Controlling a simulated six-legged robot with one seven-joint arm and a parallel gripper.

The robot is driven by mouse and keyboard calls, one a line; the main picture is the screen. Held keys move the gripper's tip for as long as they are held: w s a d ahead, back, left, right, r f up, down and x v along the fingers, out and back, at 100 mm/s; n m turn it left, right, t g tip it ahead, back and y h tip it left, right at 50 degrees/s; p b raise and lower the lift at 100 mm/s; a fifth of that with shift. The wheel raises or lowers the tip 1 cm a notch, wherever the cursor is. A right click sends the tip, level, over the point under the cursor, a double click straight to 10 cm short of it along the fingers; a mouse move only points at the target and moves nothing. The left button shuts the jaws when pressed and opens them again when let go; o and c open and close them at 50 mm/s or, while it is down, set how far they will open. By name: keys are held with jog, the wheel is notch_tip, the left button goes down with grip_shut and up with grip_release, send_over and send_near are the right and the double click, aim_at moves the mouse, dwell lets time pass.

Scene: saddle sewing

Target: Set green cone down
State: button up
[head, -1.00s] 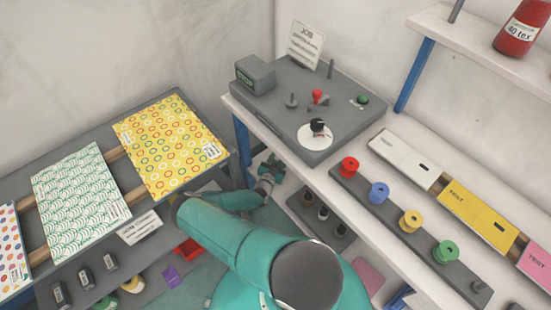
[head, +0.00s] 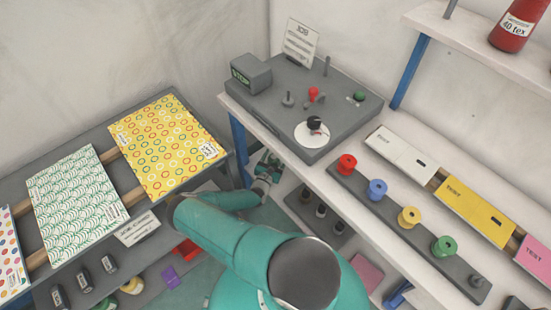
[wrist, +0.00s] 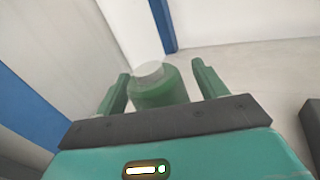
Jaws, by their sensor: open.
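The green cone (wrist: 157,90) shows in the wrist view, upright with a pale grey top, between the two fingers of my gripper (wrist: 160,78). The cone's lower part is hidden behind the gripper body. In the head view my gripper (head: 267,168) is small and low, beside the front edge of the white bench; I cannot make out the cone clearly there.
The white bench (head: 335,178) carries a grey machine (head: 290,85) and a rack of red, blue, yellow and green spools (head: 409,217). A lower tray (head: 315,215) holds dark items. A slatted table (head: 215,150) with patterned sheets stands left. A blue leg (head: 240,150) is close to my gripper.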

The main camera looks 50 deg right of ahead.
jog(key=v, duration=1.1)
jog(key=shift+a, duration=0.35)
jog(key=shift+s, duration=0.1)
